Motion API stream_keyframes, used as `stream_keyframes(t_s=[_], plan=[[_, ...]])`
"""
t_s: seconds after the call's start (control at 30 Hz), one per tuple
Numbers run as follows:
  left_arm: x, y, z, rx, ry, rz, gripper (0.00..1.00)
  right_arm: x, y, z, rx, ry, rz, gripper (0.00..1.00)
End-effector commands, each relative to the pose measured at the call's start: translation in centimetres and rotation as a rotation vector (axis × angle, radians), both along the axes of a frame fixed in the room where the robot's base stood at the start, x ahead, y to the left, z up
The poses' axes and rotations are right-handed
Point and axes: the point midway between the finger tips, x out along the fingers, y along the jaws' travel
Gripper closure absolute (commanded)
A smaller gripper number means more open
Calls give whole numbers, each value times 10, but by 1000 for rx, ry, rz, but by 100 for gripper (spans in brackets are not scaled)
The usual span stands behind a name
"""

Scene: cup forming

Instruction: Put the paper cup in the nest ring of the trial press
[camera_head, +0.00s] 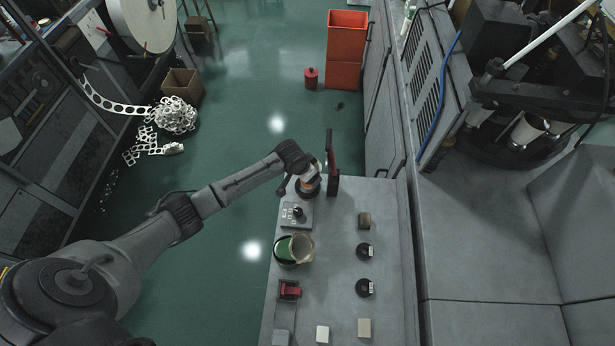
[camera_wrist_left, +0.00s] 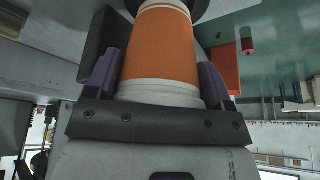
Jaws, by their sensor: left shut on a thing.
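The paper cup (camera_wrist_left: 164,50), orange with white bands, is between the fingers of my left gripper (camera_wrist_left: 160,80) in the left wrist view. The gripper is shut on it. In the head view the left gripper (camera_head: 314,178) is at the far left corner of the grey bench, and only a little orange of the cup shows. The trial press's dark upright (camera_head: 331,155) stands just right of the gripper. A dark round base, seemingly the nest ring (camera_head: 303,190), is beneath the cup. Whether the cup sits inside it I cannot tell. My right gripper is not in view.
On the grey bench (camera_head: 330,275) are a control box (camera_head: 296,215), a dark round container (camera_head: 284,260) with green and a pale rim, a red-topped device (camera_head: 289,289), black discs (camera_head: 364,250) and small blocks. The bench's middle strip is clear.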

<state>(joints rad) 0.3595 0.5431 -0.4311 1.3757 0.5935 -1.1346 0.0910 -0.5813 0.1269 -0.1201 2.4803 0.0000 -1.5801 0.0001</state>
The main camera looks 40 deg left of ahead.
Motion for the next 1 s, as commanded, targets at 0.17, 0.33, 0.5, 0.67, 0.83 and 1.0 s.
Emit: stream_keyframes(t_s=[0.17, 0.33, 0.5, 0.67, 0.83, 1.0], plan=[[-2, 0, -24, 0, 5, 2, 47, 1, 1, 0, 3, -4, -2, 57], [-2, 0, -29, 1, 5, 0, 47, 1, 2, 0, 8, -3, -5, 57], [-2, 0, -29, 1, 4, 0, 23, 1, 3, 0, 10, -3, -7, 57], [-2, 0, -29, 2, 4, 0, 8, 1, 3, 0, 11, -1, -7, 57], [-3, 1, -29, 2, 4, 0, 0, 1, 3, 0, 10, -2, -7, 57], [-3, 1, -27, 2, 4, 0, 0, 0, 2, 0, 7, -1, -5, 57]])
